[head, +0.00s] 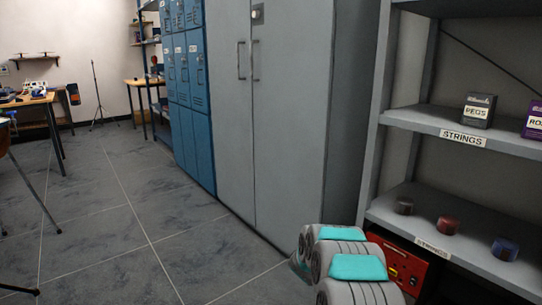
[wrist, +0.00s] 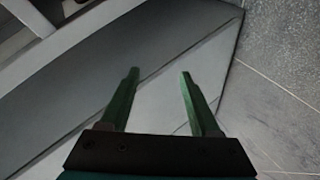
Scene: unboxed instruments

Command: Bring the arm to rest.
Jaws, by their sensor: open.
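My gripper (wrist: 158,75) shows in the wrist view with its two green fingers apart and nothing between them. Beyond the fingers is the grey metal cabinet (wrist: 190,75), with the floor to its right. In the head view my grey and teal arm is at the bottom, right of centre, in front of the shelf unit and the cabinet. The gripper itself cannot be made out in the head view.
A grey shelf unit (head: 410,118) stands at the right, holding a dark PEGS box (head: 479,110), a purple box (head: 533,121) and small round tins (head: 447,225). A red case (head: 400,266) is low beside my arm. Blue lockers (head: 190,100) stand further back. The tiled floor (head: 110,220) at left is open.

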